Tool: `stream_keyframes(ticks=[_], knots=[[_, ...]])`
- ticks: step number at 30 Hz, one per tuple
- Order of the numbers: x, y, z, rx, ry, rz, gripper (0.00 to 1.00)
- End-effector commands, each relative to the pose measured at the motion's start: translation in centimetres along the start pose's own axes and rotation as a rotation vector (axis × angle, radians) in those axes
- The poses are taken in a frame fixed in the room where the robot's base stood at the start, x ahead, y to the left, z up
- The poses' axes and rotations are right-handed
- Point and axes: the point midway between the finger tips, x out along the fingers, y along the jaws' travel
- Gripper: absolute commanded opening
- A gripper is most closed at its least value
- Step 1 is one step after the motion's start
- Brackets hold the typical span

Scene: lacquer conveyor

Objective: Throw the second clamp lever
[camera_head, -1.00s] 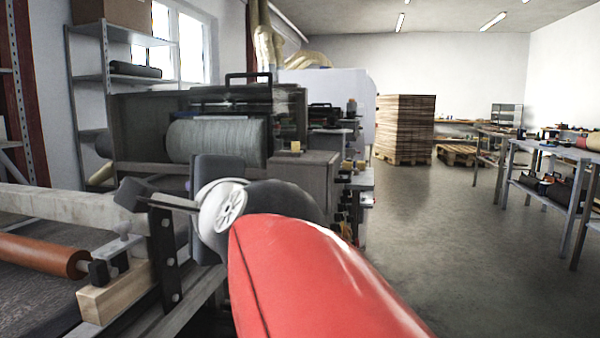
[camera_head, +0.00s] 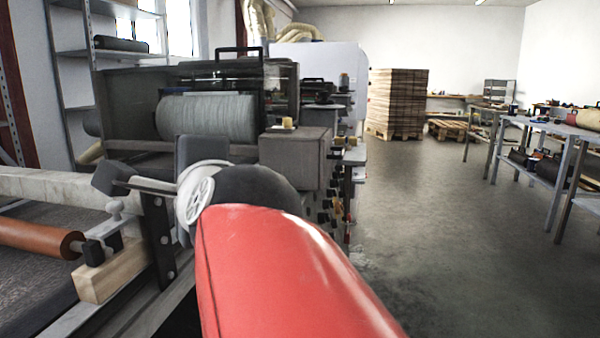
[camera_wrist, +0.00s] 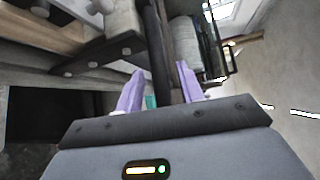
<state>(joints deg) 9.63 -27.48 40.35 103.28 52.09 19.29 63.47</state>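My gripper shows in the wrist view (camera_wrist: 160,88) with two pale purple fingers spread apart. A long dark bar (camera_wrist: 158,45), possibly the clamp lever, runs up between them in the picture; I see no clear contact. A black bolted bracket (camera_wrist: 100,51) is beyond to the left. In the head view, a black bracket (camera_head: 158,238) stands at the conveyor frame's corner, left of my red arm. A dark block (camera_head: 112,178) on a short bar is above it; I cannot tell whether this is a lever. The fingers cannot be made out in the head view.
An orange roller (camera_head: 38,238), a pale beam (camera_head: 55,187) and a wooden block (camera_head: 108,275) lie at the left. A machine with a grey roll (camera_head: 205,117) stands behind. Floor (camera_head: 425,210) is open to the right, before a workbench (camera_head: 545,128) and stacked boards (camera_head: 397,98).

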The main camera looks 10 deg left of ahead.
Motion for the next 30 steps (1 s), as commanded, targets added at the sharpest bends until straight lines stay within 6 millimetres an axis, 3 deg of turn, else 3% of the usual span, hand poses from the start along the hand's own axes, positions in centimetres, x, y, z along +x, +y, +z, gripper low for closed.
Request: stream_keyframes(ticks=[5, 18, 30], knots=[[-0.6, 0.0, 0.1, -0.002, 0.0, -0.001, 0.38], [-7.2, 0.0, 0.1, -0.001, -0.001, -0.001, 0.38], [-7.8, 0.1, 0.0, -0.001, 0.0, 0.001, 0.38]])
